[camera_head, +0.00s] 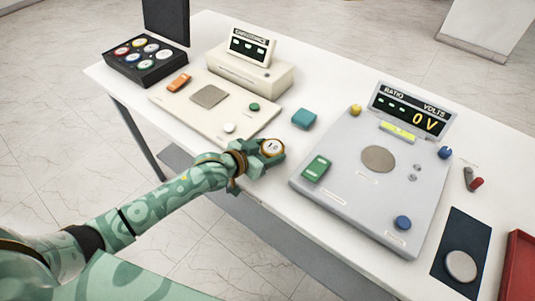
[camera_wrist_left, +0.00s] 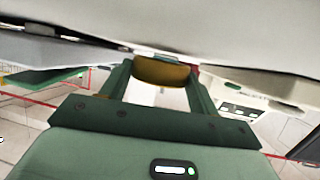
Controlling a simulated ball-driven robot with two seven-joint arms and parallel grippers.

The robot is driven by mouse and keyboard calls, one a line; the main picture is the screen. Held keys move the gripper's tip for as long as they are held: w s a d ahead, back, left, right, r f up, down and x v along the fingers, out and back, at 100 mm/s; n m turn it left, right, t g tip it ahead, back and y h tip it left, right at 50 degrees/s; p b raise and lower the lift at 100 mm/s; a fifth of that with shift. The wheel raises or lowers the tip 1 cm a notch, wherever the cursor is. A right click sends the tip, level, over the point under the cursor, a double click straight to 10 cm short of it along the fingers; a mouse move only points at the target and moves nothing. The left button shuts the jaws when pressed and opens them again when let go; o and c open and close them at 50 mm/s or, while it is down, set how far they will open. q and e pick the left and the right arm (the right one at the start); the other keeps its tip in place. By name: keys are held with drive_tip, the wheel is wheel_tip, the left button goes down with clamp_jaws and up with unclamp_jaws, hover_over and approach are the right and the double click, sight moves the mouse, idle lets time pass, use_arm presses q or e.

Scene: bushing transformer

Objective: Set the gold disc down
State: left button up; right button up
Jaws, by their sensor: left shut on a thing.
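The gold disc (camera_head: 272,147) has a gold rim and a pale marked face. My left gripper (camera_head: 268,156) is shut on it at the front edge of the white table, in the gap between the cream device and the grey device. In the left wrist view, the gold disc (camera_wrist_left: 160,72) shows as a gold edge between the two green fingers (camera_wrist_left: 158,82). The fingers cover part of its rim. Whether the disc touches the table cannot be told. My right gripper is not in view.
The cream device (camera_head: 222,97) stands left, the grey device (camera_head: 345,185) with a round pad (camera_head: 378,159) right. A teal block (camera_head: 304,118) lies between them. A black tray of coloured discs (camera_head: 145,60) is at back left. A grey disc (camera_head: 461,266) lies on a dark mat (camera_head: 480,237).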

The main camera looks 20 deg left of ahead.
use_arm(q)
drive_tip(key=shift+f, duration=0.35)
drive_tip(key=shift+f, duration=0.15)
drive_tip(key=o, duration=1.2)
drive_tip(key=shift+c, duration=0.2)
drive_tip(key=shift+f, duration=0.1)
drive_tip(key=shift+f+b, duration=0.1)
drive_tip(key=shift+b, duration=0.2)
drive_tip(key=shift+s+a, duration=0.15)
drive_tip(key=shift+s, duration=0.1)
drive_tip(key=p+v, duration=0.4)
drive_tip(key=v, duration=1.2)
